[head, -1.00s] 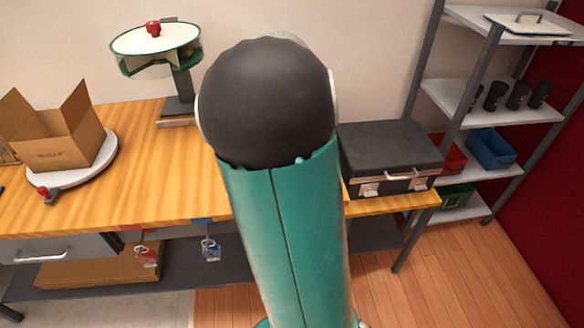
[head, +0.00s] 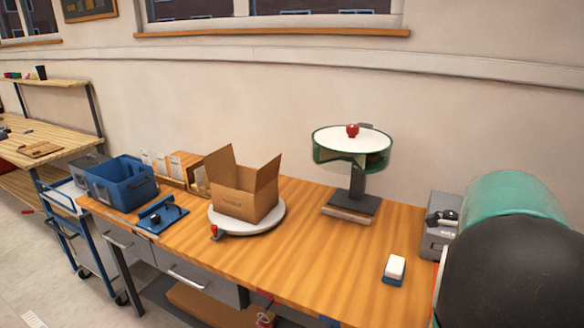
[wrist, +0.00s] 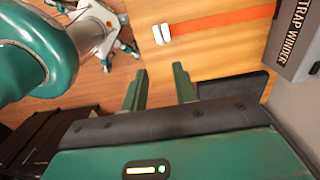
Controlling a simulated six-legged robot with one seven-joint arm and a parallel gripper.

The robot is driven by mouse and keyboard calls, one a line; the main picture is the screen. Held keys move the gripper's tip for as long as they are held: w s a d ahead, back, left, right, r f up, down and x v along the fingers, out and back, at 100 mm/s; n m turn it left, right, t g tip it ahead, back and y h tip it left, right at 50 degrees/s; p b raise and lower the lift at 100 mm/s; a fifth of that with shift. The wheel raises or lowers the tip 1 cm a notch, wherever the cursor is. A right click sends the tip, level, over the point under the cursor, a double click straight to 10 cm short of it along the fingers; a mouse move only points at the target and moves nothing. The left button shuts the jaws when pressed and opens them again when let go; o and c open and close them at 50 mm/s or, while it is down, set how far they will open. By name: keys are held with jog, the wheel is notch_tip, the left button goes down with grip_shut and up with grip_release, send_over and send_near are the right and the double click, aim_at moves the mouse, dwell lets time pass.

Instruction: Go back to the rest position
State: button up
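My gripper (wrist: 160,84) shows in the wrist view with its two green fingers apart and nothing between them. It is above a wooden surface. In the head view my green and dark arm fills the lower right corner, and the gripper itself is not seen there. The wooden workbench (head: 300,252) runs across the middle of the head view.
On the bench are an open cardboard box (head: 240,204) on a white turntable (head: 270,222), a round-topped stand (head: 352,140), a blue bin (head: 118,180) and a white-and-blue block (head: 395,267). A strap winder (wrist: 296,40) and orange strap (wrist: 220,21) lie close to my gripper.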

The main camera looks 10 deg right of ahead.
jog(key=s+a+r+n+t, duration=0.1)
jog(key=s+a+n+t, duration=0.1)
jog(key=a+n, duration=0.6)
jog(key=s+a+r+n+t, duration=0.1)
jog(key=s+a+r+n, duration=0.1)
jog(key=a+n, duration=0.7)
jog(key=s+a+r+n+t, duration=0.1)
jog(key=s+a+n+t, duration=0.1)
jog(key=a+n, duration=0.7)
jog(key=s+a, duration=0.1)
jog(key=a, duration=0.4)
jog(key=shift+s+r+t, duration=0.25)
jog(key=shift+r+t, duration=0.05)
jog(key=shift+r, duration=0.05)
